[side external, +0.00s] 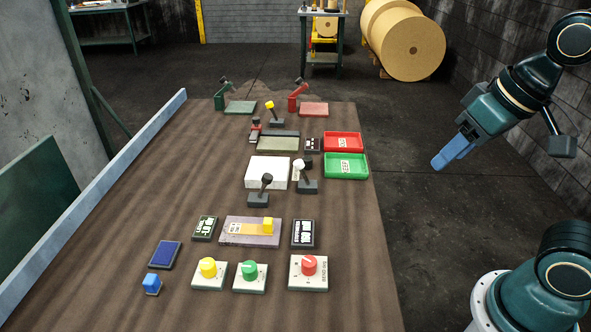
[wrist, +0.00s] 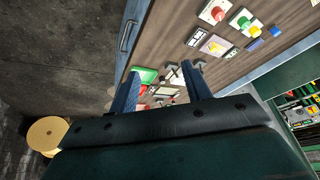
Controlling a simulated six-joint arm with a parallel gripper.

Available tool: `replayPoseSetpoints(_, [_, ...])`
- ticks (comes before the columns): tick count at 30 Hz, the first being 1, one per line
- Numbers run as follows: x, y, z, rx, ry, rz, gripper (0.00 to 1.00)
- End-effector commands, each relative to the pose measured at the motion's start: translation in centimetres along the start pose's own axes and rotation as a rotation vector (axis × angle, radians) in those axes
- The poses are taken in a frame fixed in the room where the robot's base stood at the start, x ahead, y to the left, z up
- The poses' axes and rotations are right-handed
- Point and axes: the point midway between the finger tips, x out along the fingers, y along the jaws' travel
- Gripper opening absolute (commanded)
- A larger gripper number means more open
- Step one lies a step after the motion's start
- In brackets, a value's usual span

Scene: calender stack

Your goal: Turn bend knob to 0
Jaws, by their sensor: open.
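Three knobs on pale square plates stand in a row near the front of the wooden table: a yellow knob (side external: 208,267), a green knob (side external: 249,270) and a red knob (side external: 309,265). Their labels are too small to read, so I cannot tell which one is the bend knob or its setting. In the wrist view the red knob (wrist: 217,13), green knob (wrist: 243,21) and yellow knob (wrist: 255,31) show near the top. My gripper (side external: 437,163) is open and empty, raised beyond the table's right edge, well apart from the knobs. Its blue fingers (wrist: 158,80) also show in the wrist view.
A blue button (side external: 151,283) stands front left. A low rail (side external: 95,190) borders the left side.

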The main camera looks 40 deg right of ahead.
Motion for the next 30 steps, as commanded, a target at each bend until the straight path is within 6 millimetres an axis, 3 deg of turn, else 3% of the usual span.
replayPoseSetpoints(16, [5.0,-7.6,-5.6,0.363,-0.222,0.031,0.48])
replayPoseSetpoints(30, [11.7,-15.9,-6.6,0.655,-0.355,0.176,0.48])
